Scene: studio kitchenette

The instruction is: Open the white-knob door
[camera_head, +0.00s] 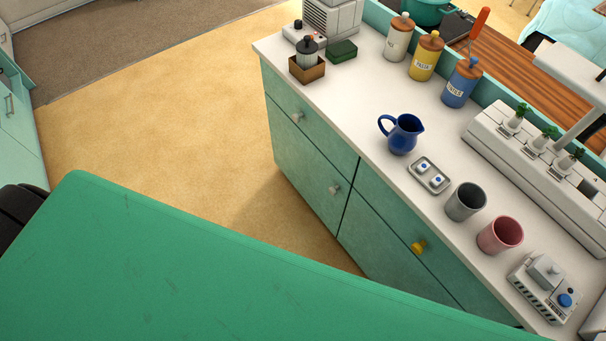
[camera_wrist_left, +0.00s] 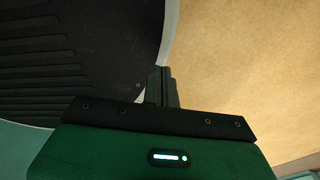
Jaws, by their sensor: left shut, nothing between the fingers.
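The teal cabinet (camera_head: 310,160) under the white counter has several fronts. One pale knob (camera_head: 297,117) sits on its left part, and a second pale knob (camera_head: 335,189) sits lower and nearer. A yellow knob (camera_head: 418,247) is on the front further right. These fronts look closed. A large scratched green panel (camera_head: 200,270) fills the near foreground and hides the floor and lower cabinet; I cannot tell what it belongs to. My left gripper (camera_wrist_left: 163,85) shows only in the left wrist view, shut and empty, over the floor beside a dark ribbed surface. My right gripper is not in view.
The counter (camera_head: 370,130) holds a blue jug (camera_head: 403,134), a grey cup (camera_head: 465,202), a pink cup (camera_head: 500,235), a small tray (camera_head: 416,178) and several canisters. Open tan floor (camera_head: 180,120) lies left of the cabinet. Another teal cabinet (camera_head: 18,125) stands at the far left.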

